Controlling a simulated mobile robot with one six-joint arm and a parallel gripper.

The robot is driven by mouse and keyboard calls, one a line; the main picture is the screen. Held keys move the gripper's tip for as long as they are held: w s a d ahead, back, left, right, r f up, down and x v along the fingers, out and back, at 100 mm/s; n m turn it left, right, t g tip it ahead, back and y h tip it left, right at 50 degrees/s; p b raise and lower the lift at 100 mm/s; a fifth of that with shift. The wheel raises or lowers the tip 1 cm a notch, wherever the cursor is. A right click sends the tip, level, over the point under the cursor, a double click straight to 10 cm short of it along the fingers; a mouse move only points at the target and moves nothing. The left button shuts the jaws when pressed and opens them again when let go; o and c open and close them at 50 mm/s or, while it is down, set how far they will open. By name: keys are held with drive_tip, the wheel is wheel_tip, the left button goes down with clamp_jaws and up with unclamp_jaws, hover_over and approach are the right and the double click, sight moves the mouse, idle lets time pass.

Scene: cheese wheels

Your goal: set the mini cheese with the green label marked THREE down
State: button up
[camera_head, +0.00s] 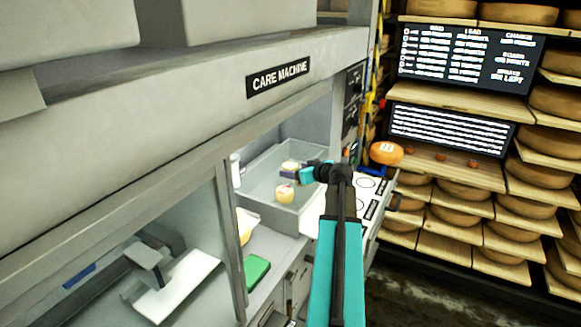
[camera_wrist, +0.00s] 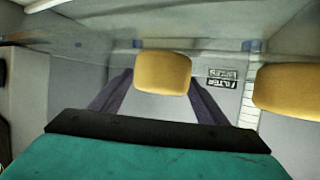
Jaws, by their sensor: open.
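A small yellow mini cheese (camera_head: 290,166) sits in the grey tray (camera_head: 262,160) of the care machine, beside my gripper (camera_head: 304,174). In the wrist view a yellow cheese (camera_wrist: 162,72) lies at the tips of my open fingers (camera_wrist: 161,92), one dark finger on each side with gaps between. Its label does not show there, and I cannot read a green THREE on it. A second mini cheese (camera_head: 285,193) with a reddish mark on top sits nearer in the tray. A cheese (camera_wrist: 287,87) also shows at the right edge of the wrist view.
A green block (camera_head: 256,270) and a pale yellow item (camera_head: 246,225) lie on the counter left of the tray. An orange cheese wheel (camera_head: 386,152) stands right of my arm. Shelves of large wheels and two text screens (camera_head: 466,57) fill the right. The machine's hood (camera_head: 170,110) overhangs the tray.

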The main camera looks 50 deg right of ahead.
sight(293, 166)
drive_tip(key=shift+p+x, duration=0.4)
drive_tip(key=shift+x, duration=0.8)
drive_tip(key=c, duration=1.3)
drive_tip(key=shift+r, duration=0.1)
drive_tip(key=shift+r+b, duration=1.8)
drive_tip(key=shift+r, duration=3.15)
